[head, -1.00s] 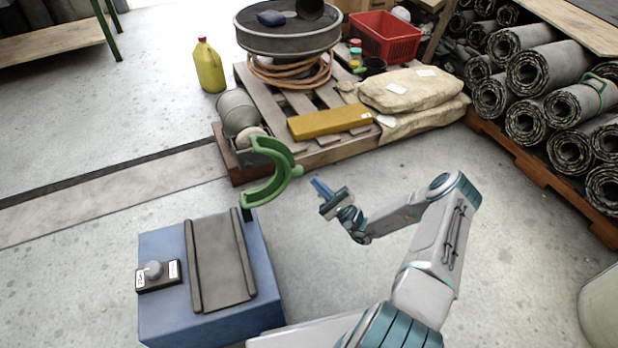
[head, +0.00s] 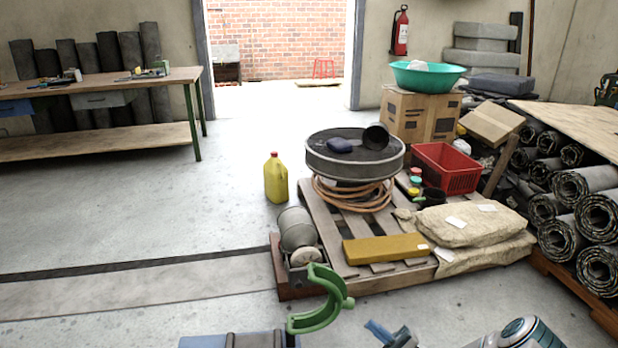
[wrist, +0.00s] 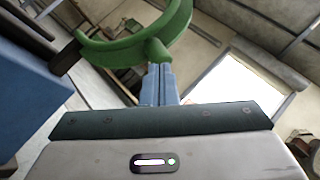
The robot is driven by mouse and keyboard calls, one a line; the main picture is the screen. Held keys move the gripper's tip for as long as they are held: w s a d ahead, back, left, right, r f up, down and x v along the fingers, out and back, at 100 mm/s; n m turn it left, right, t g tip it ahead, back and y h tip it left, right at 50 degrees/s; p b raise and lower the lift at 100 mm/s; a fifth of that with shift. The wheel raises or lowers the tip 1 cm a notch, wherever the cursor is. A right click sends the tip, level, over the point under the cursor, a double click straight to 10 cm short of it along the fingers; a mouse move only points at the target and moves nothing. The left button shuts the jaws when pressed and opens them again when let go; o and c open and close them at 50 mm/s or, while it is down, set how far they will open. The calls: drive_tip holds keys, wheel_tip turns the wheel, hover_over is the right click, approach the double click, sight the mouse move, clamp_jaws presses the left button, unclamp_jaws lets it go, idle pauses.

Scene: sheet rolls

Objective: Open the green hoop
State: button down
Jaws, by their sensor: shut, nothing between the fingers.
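The green hoop (head: 336,290) is a C-shaped band with a small knob on its right side, at the bottom middle of the head view. Its gap faces left. It stands at the far end of the blue stand (head: 228,341), which is mostly cut off below. My gripper (head: 376,328) is just right of the hoop and knob, its blue fingers shut and empty. In the wrist view the shut fingers (wrist: 159,80) point toward the knob under the hoop (wrist: 122,48). I cannot tell whether they touch it.
Beyond the hoop is a wooden pallet (head: 333,257) with a grey motor (head: 297,230), a yellow bar (head: 385,249) and sacks (head: 475,224). Rolled sheets (head: 590,183) are stacked at right. The floor on the left is clear.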

drive_tip(key=s+a+r+n+g+h+p, duration=0.3)
drive_tip(key=r+g+p, duration=0.15)
drive_tip(key=r, duration=0.55)
drive_tip(key=s+a+r+n+g+h+p, duration=0.35)
drive_tip(key=r+g, duration=0.25)
drive_tip(key=r, duration=0.3)
drive_tip(key=s+a+r+n+g+h+p, duration=0.25)
drive_tip(key=r+g+p, duration=0.3)
drive_tip(key=r, duration=0.45)
drive_tip(key=s+d+r+n+t+h+p, duration=0.1)
drive_tip(key=s+r+h+p, duration=0.3)
drive_tip(key=r, duration=0.6)
drive_tip(key=s+d+r+n+t+h+p, duration=0.1)
drive_tip(key=s+d+r+t+h+p, duration=0.1)
drive_tip(key=s+r+p, duration=0.4)
drive_tip(key=s+d+r+t+h+p, duration=0.1)
drive_tip(key=s+r+t+h+p, duration=0.3)
drive_tip(key=r, duration=1)
drive_tip(key=shift+s+d+r+n+h+p, duration=0.25)
drive_tip(key=shift+s+n+h+p, duration=0.2)
drive_tip(key=shift+h+p, duration=0.35)
drive_tip(key=c, duration=1.2)
unclamp_jaws()
drive_tip(key=shift+s+d, duration=0.1)
drive_tip(key=shift+c, duration=1)
